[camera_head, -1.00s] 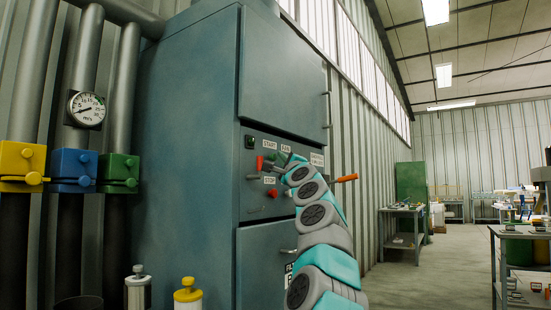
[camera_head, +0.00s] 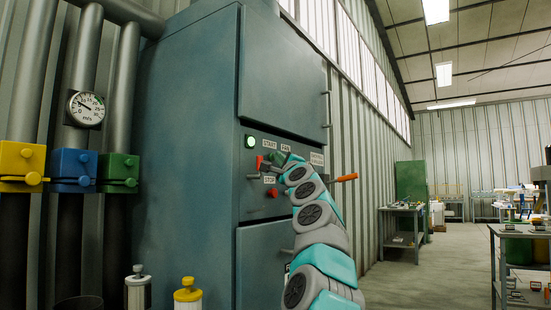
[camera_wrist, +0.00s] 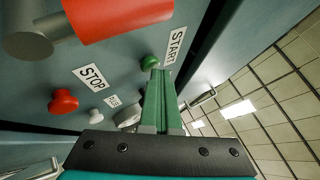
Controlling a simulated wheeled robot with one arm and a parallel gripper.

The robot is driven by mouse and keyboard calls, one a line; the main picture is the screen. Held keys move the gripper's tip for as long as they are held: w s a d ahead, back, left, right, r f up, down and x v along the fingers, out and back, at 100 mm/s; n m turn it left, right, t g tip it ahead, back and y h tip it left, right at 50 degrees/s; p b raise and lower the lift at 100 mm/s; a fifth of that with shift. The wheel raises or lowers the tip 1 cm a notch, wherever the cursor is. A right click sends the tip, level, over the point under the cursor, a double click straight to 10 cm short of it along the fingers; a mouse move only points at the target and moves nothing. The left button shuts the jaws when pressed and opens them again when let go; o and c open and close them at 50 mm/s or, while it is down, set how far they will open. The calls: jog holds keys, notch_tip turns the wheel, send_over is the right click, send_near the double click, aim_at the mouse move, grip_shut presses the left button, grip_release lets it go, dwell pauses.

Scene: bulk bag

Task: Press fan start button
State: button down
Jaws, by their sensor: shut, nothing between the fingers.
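The green start button (camera_wrist: 150,62) shows in the wrist view beside a START label (camera_wrist: 175,45). My gripper (camera_wrist: 161,73) is shut and empty. Its green fingertips are right at the button, overlapping its edge in the picture, and appear to touch it; how far the button is pushed in is hidden. In the head view my gripper (camera_head: 279,157) is at the control panel on the blue-grey cabinet (camera_head: 185,150), and it hides the button there. A round green lamp (camera_head: 251,142) on the panel is lit.
A red STOP button (camera_wrist: 63,101) and a red-handled lever (camera_wrist: 115,15) are close by on the panel. An orange handle (camera_head: 346,178) sticks out at the right. A pressure gauge (camera_head: 86,107) is on the left pipes. Open floor lies to the right.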

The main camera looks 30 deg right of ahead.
jog(key=shift+s, duration=0.1)
jog(key=shift+s+d, duration=0.3)
jog(key=shift+s, duration=0.4)
jog(key=shift+s+b, duration=0.15)
jog(key=shift+b, duration=0.15)
jog(key=shift+s+d+b, duration=0.15)
jog(key=shift+s+d, duration=0.2)
jog(key=shift+s, duration=0.4)
jog(key=shift+s+d+b, duration=0.1)
jog(key=shift+s+d, duration=0.2)
jog(key=shift+s, duration=0.45)
jog(key=shift+s+d+b, duration=0.15)
jog(key=shift+s+d, duration=0.2)
jog(key=shift+s, duration=0.4)
